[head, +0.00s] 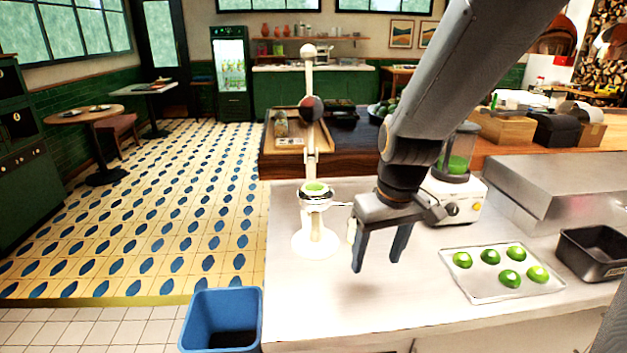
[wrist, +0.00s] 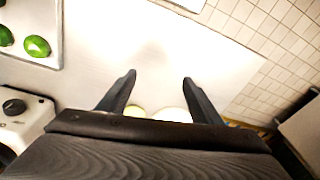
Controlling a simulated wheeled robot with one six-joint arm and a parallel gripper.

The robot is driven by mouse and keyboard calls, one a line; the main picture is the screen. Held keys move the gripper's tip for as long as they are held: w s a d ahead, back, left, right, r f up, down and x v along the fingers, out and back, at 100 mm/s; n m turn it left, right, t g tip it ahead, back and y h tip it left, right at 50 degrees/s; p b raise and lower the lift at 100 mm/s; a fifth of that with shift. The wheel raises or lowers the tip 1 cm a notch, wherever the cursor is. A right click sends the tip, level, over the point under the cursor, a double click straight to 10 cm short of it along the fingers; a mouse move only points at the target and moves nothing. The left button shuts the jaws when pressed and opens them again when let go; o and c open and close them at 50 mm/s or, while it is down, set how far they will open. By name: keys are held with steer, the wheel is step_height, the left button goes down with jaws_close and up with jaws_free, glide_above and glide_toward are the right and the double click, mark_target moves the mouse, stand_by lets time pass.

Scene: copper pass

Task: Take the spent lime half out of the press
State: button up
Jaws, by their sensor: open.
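The white citrus press (head: 311,240) stands upright near the left end of the steel counter, its handle pointing up. The green lime half (head: 316,187) shows in the cup near the middle of the press. My gripper (head: 378,265) is open and empty, fingers pointing down, to the right of the press and apart from it. In the wrist view my gripper (wrist: 159,80) has its two fingers spread over bare counter. Pale round shapes, perhaps part of the press, show between them at the palm, mostly hidden.
A metal tray (head: 488,291) with several lime halves lies to the right, beside a dark empty pan (head: 596,250). A blender (head: 458,165) stands behind my gripper. A blue bin (head: 222,307) stands open on the floor left of the counter.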

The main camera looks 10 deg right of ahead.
steer(key=w+a+r+n+y, duration=0.1)
steer(key=w+a+r+n, duration=0.25)
steer(key=w+r, duration=0.4)
steer(key=n+t+y, duration=0.1)
steer(key=n+y, duration=0.1)
steer(key=n, duration=0.3)
glide_toward(318, 179)
step_height(318, 179, down, 2)
steer(key=a, duration=0.1)
steer(key=shift+p+x, duration=1.7)
steer(key=shift+x, duration=1.8)
steer(key=shift+w+d, duration=0.15)
steer(key=c, duration=0.8)
